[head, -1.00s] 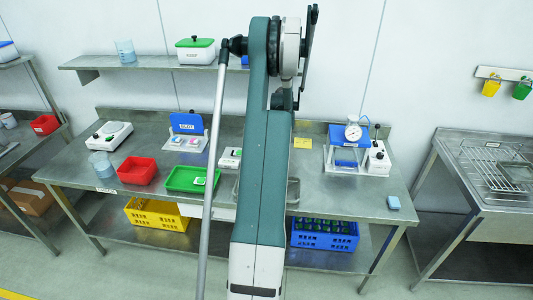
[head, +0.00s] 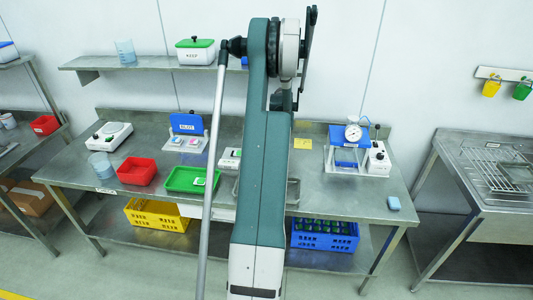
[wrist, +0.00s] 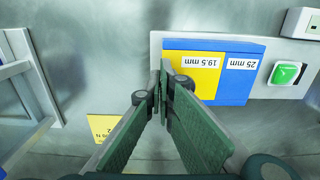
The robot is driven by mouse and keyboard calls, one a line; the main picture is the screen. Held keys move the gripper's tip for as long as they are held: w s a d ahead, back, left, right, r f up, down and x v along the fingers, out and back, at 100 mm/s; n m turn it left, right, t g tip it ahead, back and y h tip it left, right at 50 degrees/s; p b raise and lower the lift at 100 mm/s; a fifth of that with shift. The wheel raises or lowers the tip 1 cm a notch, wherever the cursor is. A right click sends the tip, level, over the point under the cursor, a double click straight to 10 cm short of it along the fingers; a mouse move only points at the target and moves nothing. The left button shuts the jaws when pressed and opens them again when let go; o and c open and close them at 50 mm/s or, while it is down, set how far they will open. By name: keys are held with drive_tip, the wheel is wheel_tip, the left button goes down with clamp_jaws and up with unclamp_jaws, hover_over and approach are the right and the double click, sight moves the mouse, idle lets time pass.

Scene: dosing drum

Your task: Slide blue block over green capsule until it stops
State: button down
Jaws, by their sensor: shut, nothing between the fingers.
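In the wrist view a blue block (wrist: 236,89) marked "25 mm" lies beside a yellow piece (wrist: 203,83) marked "19.5 mm", both on a pale plate; their lettering is upside down. A green button-like piece (wrist: 285,73) sits in a white housing to the right of the blue block. I cannot make out a separate green capsule. My gripper (wrist: 163,84) is shut and empty, its fingertips overlapping the view of the yellow piece's left edge. Contact cannot be told. In the head view my arm hides the gripper and the blue block.
The steel bench (head: 345,198) carries a blue-topped press with a gauge (head: 353,133) at right. A red tray (head: 137,171), a green tray (head: 185,180) and a blue-backed stand (head: 186,123) are at left.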

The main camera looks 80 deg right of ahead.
drive_tip(key=shift+w, duration=0.25)
drive_tip(key=shift+w+b, duration=1.15)
drive_tip(key=shift+w, duration=4.8)
drive_tip(key=shift+s, duration=0.1)
drive_tip(key=shift+s, duration=0.5)
drive_tip(key=shift+s, duration=0.1)
drive_tip(key=shift+r, duration=0.15)
wheel_tip(320, 180, up, 8)
drive_tip(key=p, duration=0.1)
drive_tip(key=shift+p, duration=0.4)
